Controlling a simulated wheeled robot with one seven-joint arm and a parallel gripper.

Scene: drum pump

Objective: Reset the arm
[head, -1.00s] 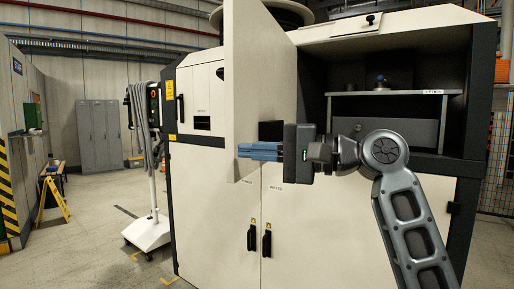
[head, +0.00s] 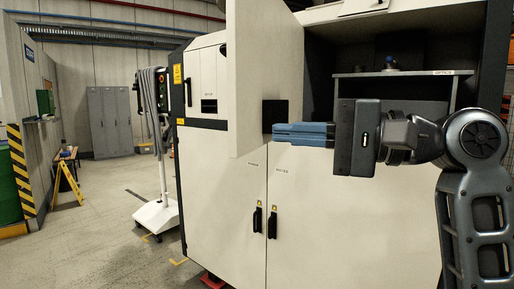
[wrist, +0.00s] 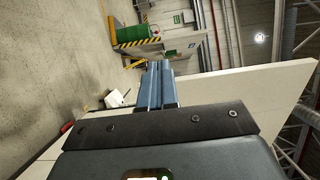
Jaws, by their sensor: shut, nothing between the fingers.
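My gripper (head: 303,132) is at the end of my arm, its blue fingers pointing left and pressed together with nothing between them. In the head view it is in front of the cabinet (head: 225,215), beside the open cabinet door (head: 252,80). The fingertips overlap the door's right edge in the picture; I cannot tell whether they touch it. In the wrist view the shut fingers (wrist: 156,85) show with the pale door panel (wrist: 235,90) close on their right.
The lower doors have black handles (head: 272,222). A wheeled stand (head: 155,213) is left of the cabinet.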

